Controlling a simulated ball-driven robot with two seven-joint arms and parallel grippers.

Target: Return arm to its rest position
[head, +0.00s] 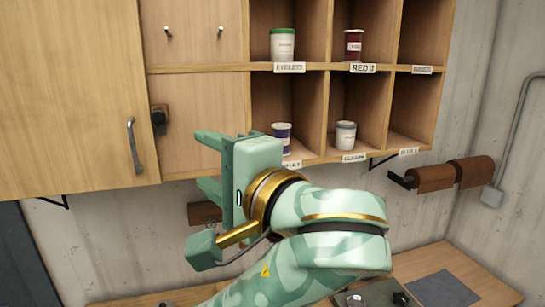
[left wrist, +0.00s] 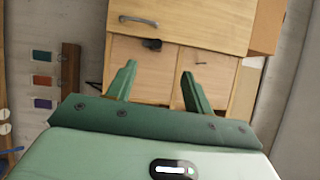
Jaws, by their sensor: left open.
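My left arm (head: 320,225), pale green with gold rings, is raised in front of the wall shelf in the head view. Its left gripper (head: 205,161) points left, its fingers apart and nothing between them. In the left wrist view the left gripper (left wrist: 158,71) shows two green fingers spread and empty, facing wooden cabinet fronts. I cannot tell whether the fingers touch the cabinet. My right gripper is in neither view.
A cabinet door (head: 70,90) with a metal handle is at left. Brown rolls (head: 436,178) hang on the right wall. A wooden worktop (head: 430,262) lies below.

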